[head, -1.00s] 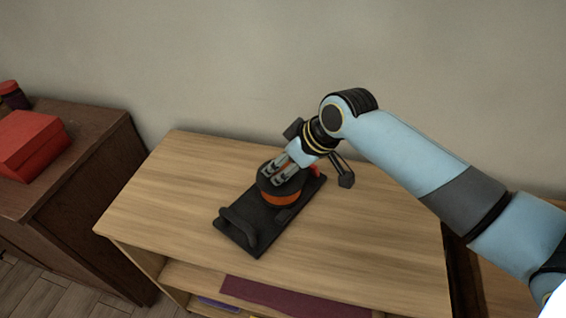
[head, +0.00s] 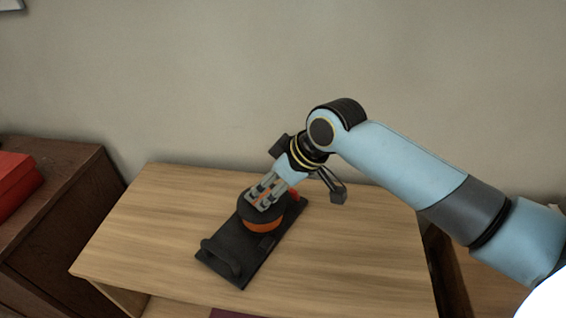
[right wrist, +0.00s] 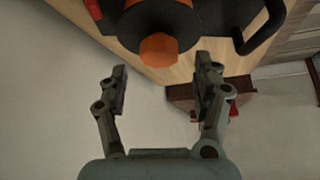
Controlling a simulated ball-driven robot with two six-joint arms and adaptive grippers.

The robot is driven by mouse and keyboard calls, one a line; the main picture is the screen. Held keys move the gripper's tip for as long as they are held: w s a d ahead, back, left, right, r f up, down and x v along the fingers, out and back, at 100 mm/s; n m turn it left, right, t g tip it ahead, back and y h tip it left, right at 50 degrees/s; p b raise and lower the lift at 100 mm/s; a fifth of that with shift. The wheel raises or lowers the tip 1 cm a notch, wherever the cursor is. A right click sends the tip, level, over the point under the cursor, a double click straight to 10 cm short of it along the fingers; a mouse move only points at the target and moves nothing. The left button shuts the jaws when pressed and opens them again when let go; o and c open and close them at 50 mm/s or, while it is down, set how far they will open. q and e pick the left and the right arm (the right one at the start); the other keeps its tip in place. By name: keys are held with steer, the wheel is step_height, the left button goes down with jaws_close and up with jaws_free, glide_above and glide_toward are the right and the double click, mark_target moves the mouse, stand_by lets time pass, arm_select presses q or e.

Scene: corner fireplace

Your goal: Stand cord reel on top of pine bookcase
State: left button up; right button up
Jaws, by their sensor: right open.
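The cord reel (head: 262,222), a black base with a handle and an orange-and-black drum, lies on the pine bookcase top (head: 345,245). In the right wrist view its drum and orange hub (right wrist: 158,50) show just beyond my fingertips, and the black handle (right wrist: 262,28) is at upper right. My right gripper (head: 264,196) is at the drum, and in the right wrist view its two fingers (right wrist: 162,92) are apart with nothing between them. Whether a finger touches the reel I cannot tell. My left gripper is out of view.
A dark wooden cabinet (head: 65,215) with a red box (head: 14,180) stands to the left of the bookcase. A plain wall (head: 190,80) runs behind. The bookcase top is clear left and right of the reel.

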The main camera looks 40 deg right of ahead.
steer(key=v, duration=0.8)
steer(key=shift+r+p, duration=0.2)
steer(key=shift+p, duration=0.15)
steer(key=shift+s, duration=0.1)
